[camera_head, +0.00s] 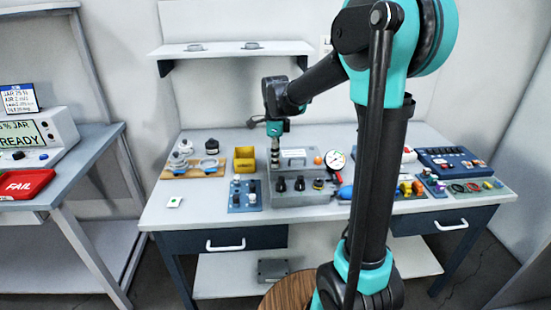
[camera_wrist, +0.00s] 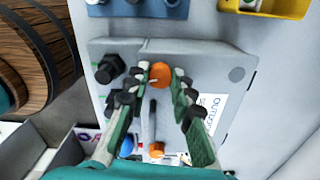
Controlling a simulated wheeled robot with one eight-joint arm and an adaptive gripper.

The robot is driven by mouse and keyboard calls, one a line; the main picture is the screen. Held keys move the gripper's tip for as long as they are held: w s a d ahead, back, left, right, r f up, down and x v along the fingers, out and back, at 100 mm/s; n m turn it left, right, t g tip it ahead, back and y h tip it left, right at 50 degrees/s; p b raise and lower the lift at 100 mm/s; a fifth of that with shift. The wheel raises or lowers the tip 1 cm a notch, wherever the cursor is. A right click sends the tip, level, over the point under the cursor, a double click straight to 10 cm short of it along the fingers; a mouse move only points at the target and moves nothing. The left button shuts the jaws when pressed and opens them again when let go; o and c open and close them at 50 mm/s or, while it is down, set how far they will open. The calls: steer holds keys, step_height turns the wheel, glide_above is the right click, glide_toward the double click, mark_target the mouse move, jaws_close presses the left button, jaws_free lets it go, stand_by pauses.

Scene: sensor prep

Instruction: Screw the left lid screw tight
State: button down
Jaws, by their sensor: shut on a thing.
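A grey box with a grey lid (camera_head: 293,153) stands on the workbench. The left lid screw (camera_wrist: 157,70) has an orange head and shows between my fingertips in the wrist view; in the head view my gripper hides it. My gripper (camera_wrist: 160,80) is shut on this screw, one finger on each side; in the head view it points down at the lid's left end (camera_head: 275,158). The right lid screw, also orange, stands at the lid's other end (camera_head: 318,160) and shows low in the wrist view (camera_wrist: 157,148). A dark handle (camera_wrist: 152,115) lies between the screws.
Black knobs (camera_head: 299,184) line the box's front. A blue tray (camera_head: 243,207) and a yellow bin (camera_head: 245,153) stand to the left. A pressure gauge (camera_head: 336,160) stands right of the box. The bench front left is mostly clear.

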steer(key=shift+m, duration=1.5)
steer(key=c, duration=1.3)
jaws_free()
step_height(320, 180, up, 12)
steer(key=shift+s, duration=0.1)
